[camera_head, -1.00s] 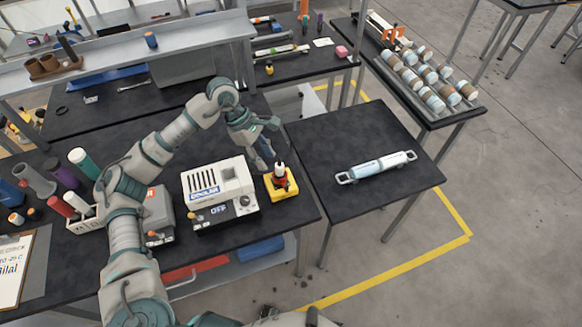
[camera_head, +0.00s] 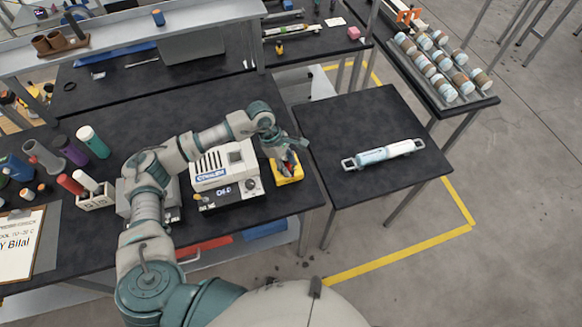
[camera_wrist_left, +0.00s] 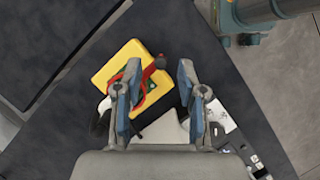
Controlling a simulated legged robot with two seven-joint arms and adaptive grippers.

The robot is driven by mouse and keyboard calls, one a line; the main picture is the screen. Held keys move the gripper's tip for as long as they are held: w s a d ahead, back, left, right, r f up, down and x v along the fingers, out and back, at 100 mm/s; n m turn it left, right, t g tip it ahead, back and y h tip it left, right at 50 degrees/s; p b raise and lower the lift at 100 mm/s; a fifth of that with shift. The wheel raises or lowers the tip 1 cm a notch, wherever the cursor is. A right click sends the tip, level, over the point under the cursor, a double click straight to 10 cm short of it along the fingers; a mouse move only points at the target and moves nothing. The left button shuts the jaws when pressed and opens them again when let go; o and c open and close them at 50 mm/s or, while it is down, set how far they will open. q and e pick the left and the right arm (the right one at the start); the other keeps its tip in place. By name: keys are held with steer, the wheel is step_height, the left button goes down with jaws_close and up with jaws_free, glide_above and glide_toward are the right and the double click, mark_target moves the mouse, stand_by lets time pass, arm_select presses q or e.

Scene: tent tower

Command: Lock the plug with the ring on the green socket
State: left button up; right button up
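The yellow box (camera_head: 290,180) sits near the right end of the black table and is partly covered by my left gripper (camera_head: 285,150). In the left wrist view the yellow box (camera_wrist_left: 122,62) shows a small green patch, which may be the green socket (camera_wrist_left: 121,88). The plug cannot be made out clearly, as the left finger hides part of this area. My right gripper is not in view.
A white device (camera_head: 225,175) stands just left of the yellow box. A side table (camera_head: 375,130) holds a light-blue and white cylinder with end handles (camera_head: 382,155). Bottles and a white holder (camera_head: 95,195) stand at the left. The table behind the device is mostly clear.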

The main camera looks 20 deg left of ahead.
arm_select(q)
steer(key=shift+x, duration=0.9)
steer(key=shift+f, duration=0.2)
jaws_close()
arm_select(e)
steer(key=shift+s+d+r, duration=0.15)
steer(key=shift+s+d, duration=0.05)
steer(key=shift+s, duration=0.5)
